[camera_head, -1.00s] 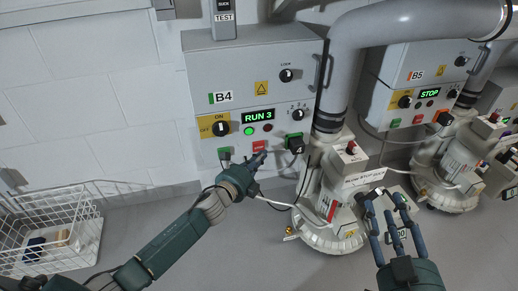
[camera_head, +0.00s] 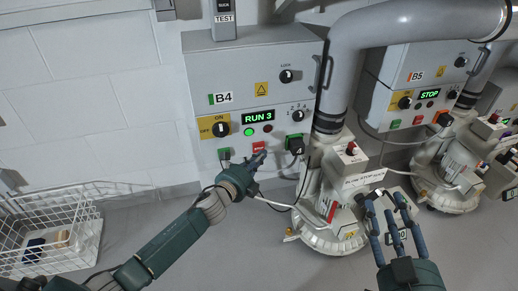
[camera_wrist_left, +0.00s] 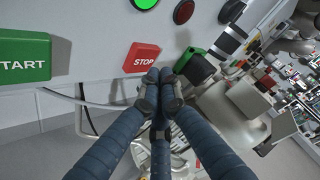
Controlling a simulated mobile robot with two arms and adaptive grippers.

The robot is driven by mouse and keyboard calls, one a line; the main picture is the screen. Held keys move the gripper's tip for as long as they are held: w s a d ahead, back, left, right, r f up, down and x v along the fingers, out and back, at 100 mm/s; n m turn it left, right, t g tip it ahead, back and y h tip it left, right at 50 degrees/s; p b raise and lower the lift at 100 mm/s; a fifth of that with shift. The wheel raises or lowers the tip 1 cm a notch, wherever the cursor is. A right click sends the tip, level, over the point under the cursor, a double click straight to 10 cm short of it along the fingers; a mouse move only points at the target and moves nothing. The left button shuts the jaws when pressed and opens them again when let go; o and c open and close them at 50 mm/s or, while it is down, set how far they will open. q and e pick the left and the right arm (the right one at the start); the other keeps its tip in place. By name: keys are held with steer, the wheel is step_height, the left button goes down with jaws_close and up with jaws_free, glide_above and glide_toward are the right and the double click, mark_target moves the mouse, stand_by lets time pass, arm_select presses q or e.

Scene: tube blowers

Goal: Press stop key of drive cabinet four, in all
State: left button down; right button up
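My right gripper (camera_head: 388,208) is open and empty at the lower right.
A large grey pipe and white blower (camera_head: 330,215) stand right of the cabinet. Cabinet B5 (camera_head: 425,75) shows STOP. A green plug (camera_head: 295,143) with a cable sits right of the stop key. A white wire basket (camera_head: 50,235) is at the lower left.

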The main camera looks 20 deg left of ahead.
arm_select(q)
steer(key=shift+w, duration=0.1)
stand_by(0.5)
steer(key=shift+w+a, duration=0.2)
steer(key=shift+w, duration=0.05)
stand_by(0.4)
steer(key=shift+w+a, duration=0.25)
steer(key=shift+w, duration=0.1)
arm_select(e)
steer(key=shift+a+r, duration=0.1)
steer(key=shift+r, duration=0.3)
arm_select(q)
steer(key=shift+s+d, duration=0.1)
steer(key=shift+s, duration=0.05)
arm_select(e)
steer(key=shift+f, duration=0.1)
arm_select(q)
steer(key=shift+s+d, duration=0.35)
steer(key=shift+s, duration=0.2)
arm_select(e)
steer(key=f, duration=0.1)
steer(key=f+g, duration=0.1)
steer(key=f, duration=0.1)
steer(key=shift+s+d, duration=0.2)
steer(key=shift+d, duration=0.15)
